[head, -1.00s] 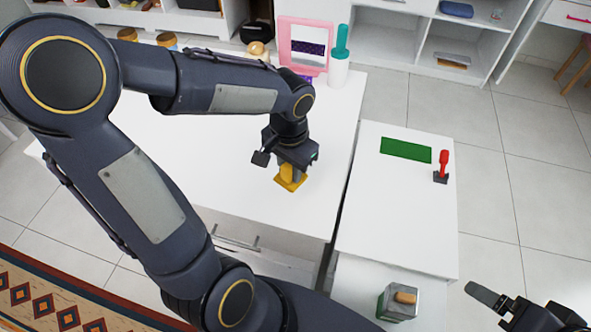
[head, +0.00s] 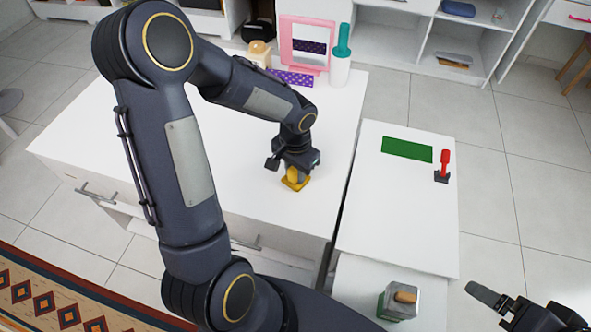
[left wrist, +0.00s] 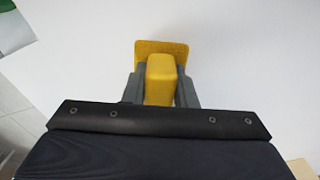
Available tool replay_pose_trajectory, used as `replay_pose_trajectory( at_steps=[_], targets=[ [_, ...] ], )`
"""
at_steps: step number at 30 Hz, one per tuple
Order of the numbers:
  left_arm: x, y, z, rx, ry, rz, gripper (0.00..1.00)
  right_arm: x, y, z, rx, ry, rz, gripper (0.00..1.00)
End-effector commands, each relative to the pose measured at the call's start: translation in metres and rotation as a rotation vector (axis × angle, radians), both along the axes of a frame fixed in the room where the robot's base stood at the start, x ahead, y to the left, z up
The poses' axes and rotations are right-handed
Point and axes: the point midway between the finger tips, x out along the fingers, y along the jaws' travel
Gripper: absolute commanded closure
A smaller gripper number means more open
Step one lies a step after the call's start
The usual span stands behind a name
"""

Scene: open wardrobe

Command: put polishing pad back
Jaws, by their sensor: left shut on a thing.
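The yellow polishing pad (head: 294,181) is at my left gripper (head: 297,171), over the right part of the white cabinet top (head: 230,190). In the left wrist view the gripper's fingers (left wrist: 160,88) are shut on the pad's raised yellow handle, and its flat yellow plate (left wrist: 151,50) shows beyond them. I cannot tell whether the pad touches the surface. A green rectangle (head: 407,149) lies on the white side table to the right. My right gripper (head: 492,304) is at the lower right edge, partly cut off, with nothing seen in it.
A red-handled tool (head: 444,165) stands right of the green rectangle. A grey block with a wooden handle (head: 398,300) is on the lower surface in front. A pink-framed mirror (head: 305,45) and a white bottle with a teal top (head: 340,62) stand at the back. A gap separates cabinet and side table.

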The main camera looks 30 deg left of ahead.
Motion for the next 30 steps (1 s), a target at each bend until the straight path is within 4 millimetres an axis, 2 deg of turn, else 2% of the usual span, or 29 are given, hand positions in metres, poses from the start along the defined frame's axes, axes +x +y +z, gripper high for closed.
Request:
replay_pose_trajectory(
  at_steps=[4, 5, 9, 17, 21, 26, 30],
  targets=[
    [0.0, 0.0, -0.005, 0.0, 0.0, 0.0, 0.96, 0.0, 0.0, -0.006, 0.0, 0.0, 0.0, 0.1],
    [0.0, 0.0, -0.003, 0.0, 0.0, 0.0, 0.71, 0.0, 0.0, -0.004, 0.0, 0.0, 0.0, 0.1],
    [0.0, 0.0, -0.003, 0.0, 0.0, 0.0, 0.53, 0.0, 0.0, -0.003, 0.0, 0.0, 0.0, 0.1],
    [0.0, 0.0, -0.003, 0.0, 0.0, 0.0, 0.53, 0.0, 0.0, -0.003, 0.0, 0.0, 0.0, 0.1],
    [0.0, 0.0, 0.006, 0.001, -0.002, 0.001, 0.53, 0.0, 0.0, 0.001, 0.0, 0.0, 0.0, 0.1],
    [0.001, 0.001, 0.036, 0.001, -0.006, 0.001, 0.53, 0.0, 0.0, 0.004, 0.0, 0.0, 0.0, 0.1],
    [0.002, 0.0, 0.067, 0.001, -0.007, 0.0, 0.53, 0.0, 0.0, 0.005, 0.0, 0.0, 0.0, 0.1]
  ],
)
